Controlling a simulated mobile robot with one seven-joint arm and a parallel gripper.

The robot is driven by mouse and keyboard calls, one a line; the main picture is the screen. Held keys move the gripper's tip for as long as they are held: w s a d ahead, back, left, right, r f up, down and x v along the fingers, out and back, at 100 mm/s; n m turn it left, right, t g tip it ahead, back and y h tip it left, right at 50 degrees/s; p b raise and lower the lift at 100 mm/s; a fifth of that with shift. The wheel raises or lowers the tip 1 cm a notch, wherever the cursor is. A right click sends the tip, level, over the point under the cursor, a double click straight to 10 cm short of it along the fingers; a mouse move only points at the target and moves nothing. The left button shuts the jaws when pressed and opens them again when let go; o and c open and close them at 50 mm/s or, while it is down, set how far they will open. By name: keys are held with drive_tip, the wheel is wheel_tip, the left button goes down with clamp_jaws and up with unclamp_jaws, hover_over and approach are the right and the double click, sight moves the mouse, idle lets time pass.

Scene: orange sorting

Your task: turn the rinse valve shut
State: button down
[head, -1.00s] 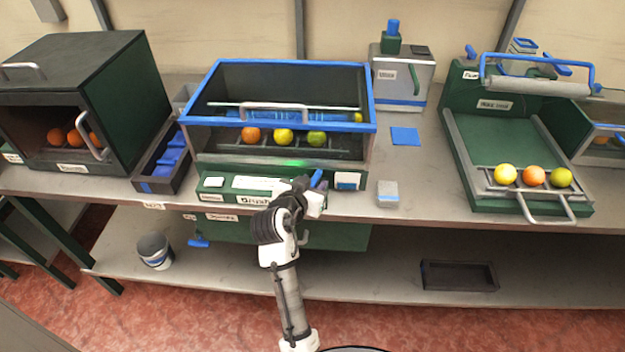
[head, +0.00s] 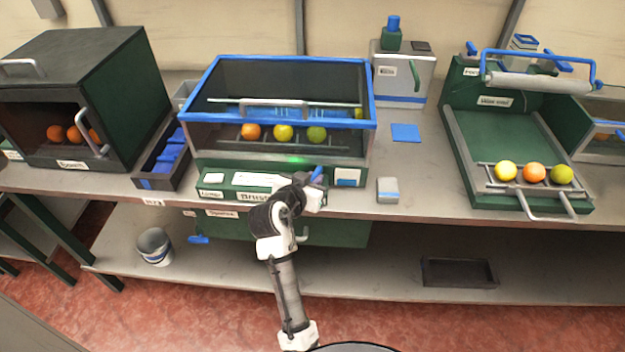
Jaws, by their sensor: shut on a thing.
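My gripper (head: 314,183) is at the front panel of the blue-rimmed brush machine (head: 222,176), right of the middle. It is shut on a small blue handle (head: 318,174), which I take to be the rinse valve. The handle sticks up at a slant above the fingers. Its lower part and the fingertips are hidden by my wrist. A green light (head: 297,160) glows on the machine just behind. An orange fruit (head: 251,131), a yellow one (head: 283,132) and a green one (head: 317,134) lie in a row inside the machine.
A small grey box (head: 387,190) stands on the bench right of my gripper. A white panel with blue edging (head: 347,178) is close by on the machine. A tilted green tray (head: 520,150) with several fruits is farther right. A blue cloth (head: 405,133) lies behind.

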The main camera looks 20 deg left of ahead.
drive_tip(key=m+h, duration=0.1)
drive_tip(key=m+h+b, duration=0.1)
drive_tip(key=h, duration=0.1)
drive_tip(key=m+g+h+b, duration=0.1)
drive_tip(key=m, duration=0.1)
drive_tip(key=shift+w+a+h, duration=0.1)
drive_tip(key=shift+a+h, duration=0.2)
drive_tip(key=shift+a, duration=0.05)
drive_tip(key=shift+a+m+g+h+b, duration=0.1)
drive_tip(key=shift+m+g+h+b, duration=0.6)
drive_tip(key=shift+m+h+b, duration=0.4)
drive_tip(key=shift+m+h, duration=0.3)
drive_tip(key=c, duration=1.4)
unclamp_jaws()
drive_tip(key=b+v, duration=0.2)
drive_tip(key=v, duration=1.1)
drive_tip(key=shift+a+r, duration=0.25)
drive_tip(key=shift+r, duration=0.1)
